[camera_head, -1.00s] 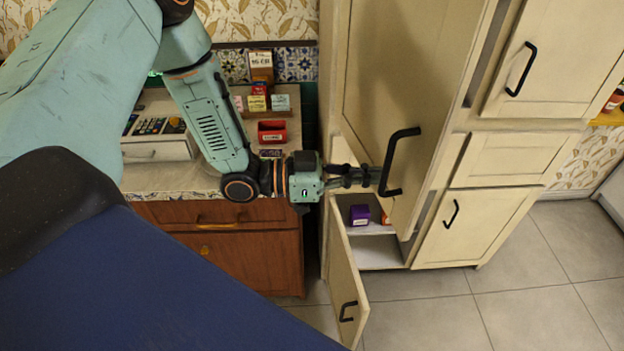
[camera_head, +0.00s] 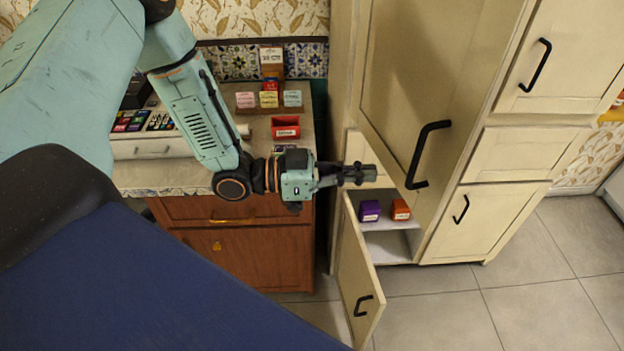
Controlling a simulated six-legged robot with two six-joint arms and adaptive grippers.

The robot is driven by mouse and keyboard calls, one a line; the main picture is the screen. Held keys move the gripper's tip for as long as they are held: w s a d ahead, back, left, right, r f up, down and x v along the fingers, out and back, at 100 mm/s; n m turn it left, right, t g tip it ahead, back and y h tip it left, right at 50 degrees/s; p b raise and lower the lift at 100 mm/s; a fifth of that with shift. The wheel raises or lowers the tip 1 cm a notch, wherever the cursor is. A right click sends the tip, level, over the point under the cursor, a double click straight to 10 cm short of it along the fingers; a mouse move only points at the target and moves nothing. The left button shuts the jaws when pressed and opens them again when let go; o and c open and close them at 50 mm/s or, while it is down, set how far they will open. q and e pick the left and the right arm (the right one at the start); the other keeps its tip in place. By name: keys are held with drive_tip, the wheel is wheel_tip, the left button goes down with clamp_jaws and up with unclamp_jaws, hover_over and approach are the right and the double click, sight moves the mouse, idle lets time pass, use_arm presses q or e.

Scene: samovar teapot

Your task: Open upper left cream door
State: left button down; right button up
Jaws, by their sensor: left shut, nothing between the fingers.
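The upper left cream door (camera_head: 415,75) is a tall panel in the camera_head view. It appears to stand ajar, with its lower edge angled out from the cabinet. Its black handle (camera_head: 426,155) is near the door's lower right corner. My left gripper (camera_head: 366,174) is shut and empty, pointing right. It is to the left of the handle, apart from it in the picture, near the door's slanting lower edge. I cannot tell whether it touches the door. My right gripper is not in view.
The lower left cream door (camera_head: 357,275) stands open below my gripper. A purple box (camera_head: 369,211) and an orange box (camera_head: 400,209) sit on the shelf inside. A brown wooden counter unit (camera_head: 250,250) stands to the left. The tiled floor (camera_head: 530,290) is clear at the lower right.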

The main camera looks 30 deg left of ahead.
use_arm(q)
drive_tip(key=s+d+p+v, duration=0.1)
drive_tip(key=p+v, duration=0.1)
drive_tip(key=v, duration=0.5)
drive_tip(key=shift+s+a, duration=0.3)
drive_tip(key=shift+s, duration=0.1)
